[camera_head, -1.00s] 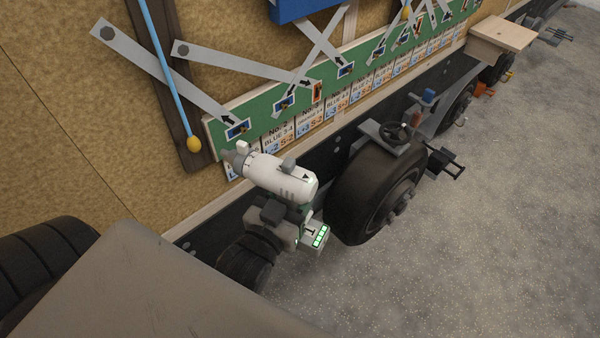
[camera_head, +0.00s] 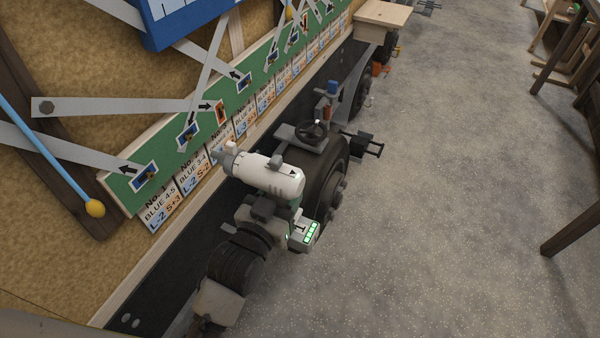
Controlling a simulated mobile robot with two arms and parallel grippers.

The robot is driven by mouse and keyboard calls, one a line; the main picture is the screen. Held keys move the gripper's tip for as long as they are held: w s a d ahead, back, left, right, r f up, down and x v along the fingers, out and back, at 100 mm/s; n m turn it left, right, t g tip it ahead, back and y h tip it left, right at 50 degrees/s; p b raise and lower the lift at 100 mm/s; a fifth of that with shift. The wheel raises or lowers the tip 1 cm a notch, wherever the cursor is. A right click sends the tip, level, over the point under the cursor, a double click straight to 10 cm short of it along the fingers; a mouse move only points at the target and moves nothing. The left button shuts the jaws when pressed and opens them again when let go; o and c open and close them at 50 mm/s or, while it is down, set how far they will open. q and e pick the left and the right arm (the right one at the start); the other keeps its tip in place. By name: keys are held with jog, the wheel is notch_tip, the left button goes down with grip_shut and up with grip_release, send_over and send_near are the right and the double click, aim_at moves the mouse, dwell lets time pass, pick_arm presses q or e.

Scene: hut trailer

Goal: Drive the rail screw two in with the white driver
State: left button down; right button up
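The white driver (camera_head: 270,175) has a grey nose and a battery base with green lights. My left gripper (camera_head: 266,207) is shut on its grip, below the white body. The driver lies roughly level, its nose pointing left at the wall. The nose tip is in front of the cards under the green rail (camera_head: 115,185), by the "No. 2" card (camera_head: 194,165). I cannot tell whether the tip touches anything. No rail screw can be made out; the driver may hide rail screw two. My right gripper is not in view.
Grey lever bars (camera_head: 115,106) cross the tan wall above the rail. A blue rod with a yellow end (camera_head: 95,208) hangs at the left. A trailer wheel (camera_head: 327,185) stands close right of the driver. The grey floor (camera_head: 450,200) is clear; wooden furniture (camera_head: 560,60) stands far right.

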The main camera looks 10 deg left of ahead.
pick_arm(q)
jog(key=shift+w+d+r, duration=0.1)
jog(key=shift+w+d, duration=0.25)
jog(key=shift+w, duration=0.05)
jog(key=shift+w+d, duration=0.1)
jog(key=shift+r, duration=0.1)
jog(key=shift+r+p, duration=0.1)
jog(key=shift+p, duration=0.35)
jog(key=shift+a, duration=0.3)
jog(key=shift+w+a, duration=0.15)
jog(key=shift+a, duration=0.2)
jog(key=a, duration=0.1)
jog(key=w+a, duration=0.1)
jog(key=shift+a, duration=0.3)
jog(key=shift+w+a, duration=0.2)
jog(key=shift+a, duration=0.45)
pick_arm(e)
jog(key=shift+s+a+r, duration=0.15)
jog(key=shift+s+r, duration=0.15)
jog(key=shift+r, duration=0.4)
pick_arm(q)
jog(key=shift+a+p, duration=0.2)
jog(key=shift+p, duration=0.15)
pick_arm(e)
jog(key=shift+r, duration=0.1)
pick_arm(q)
jog(key=shift+w+a, duration=0.2)
jog(key=shift+a, duration=0.2)
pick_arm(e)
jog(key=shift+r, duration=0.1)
